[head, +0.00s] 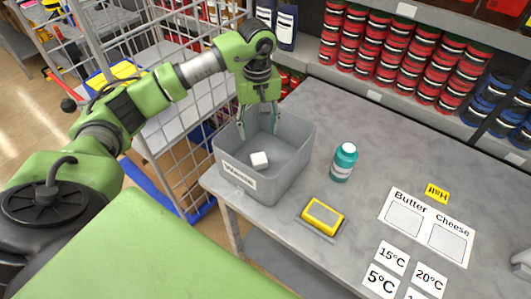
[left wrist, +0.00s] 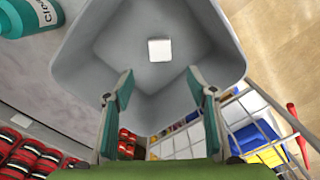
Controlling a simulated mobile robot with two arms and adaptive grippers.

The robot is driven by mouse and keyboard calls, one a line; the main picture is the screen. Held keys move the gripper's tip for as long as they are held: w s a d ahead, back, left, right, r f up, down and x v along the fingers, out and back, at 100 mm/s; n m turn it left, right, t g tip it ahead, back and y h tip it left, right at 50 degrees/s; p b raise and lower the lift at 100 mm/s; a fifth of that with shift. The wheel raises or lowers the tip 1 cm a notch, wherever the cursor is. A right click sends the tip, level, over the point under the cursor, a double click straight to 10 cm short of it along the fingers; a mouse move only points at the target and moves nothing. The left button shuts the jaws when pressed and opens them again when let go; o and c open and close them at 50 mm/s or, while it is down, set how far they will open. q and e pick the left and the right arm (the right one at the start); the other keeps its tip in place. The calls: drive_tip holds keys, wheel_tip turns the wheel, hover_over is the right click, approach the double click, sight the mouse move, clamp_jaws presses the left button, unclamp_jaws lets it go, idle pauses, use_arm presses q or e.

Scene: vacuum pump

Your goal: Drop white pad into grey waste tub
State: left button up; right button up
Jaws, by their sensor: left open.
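The white pad (head: 260,160) is a small white block inside the grey waste tub (head: 285,182), apparently on its floor. The tub stands at the table's left end, with a white label on its front. In the left wrist view the pad (left wrist: 160,50) shows against the inside of the tub (left wrist: 200,38). My left gripper (head: 257,128) points down into the tub's mouth above the pad. Its two fingers, also in the left wrist view (left wrist: 158,84), are spread with nothing between them. My right gripper is not clearly seen.
A teal bottle (head: 343,163) stands right of the tub. A yellow-framed device (head: 323,216) lies in front. A Butter and Cheese card (head: 427,226) and temperature cards lie right. A wire cage cart (head: 168,110) stands left; shelves of red jars (head: 400,55) are behind.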

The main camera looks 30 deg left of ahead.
use_arm(q)
wheel_tip(320, 180, up, 12)
drive_tip(key=shift+f, duration=0.25)
drive_tip(key=shift+f, duration=0.1)
idle(0.5)
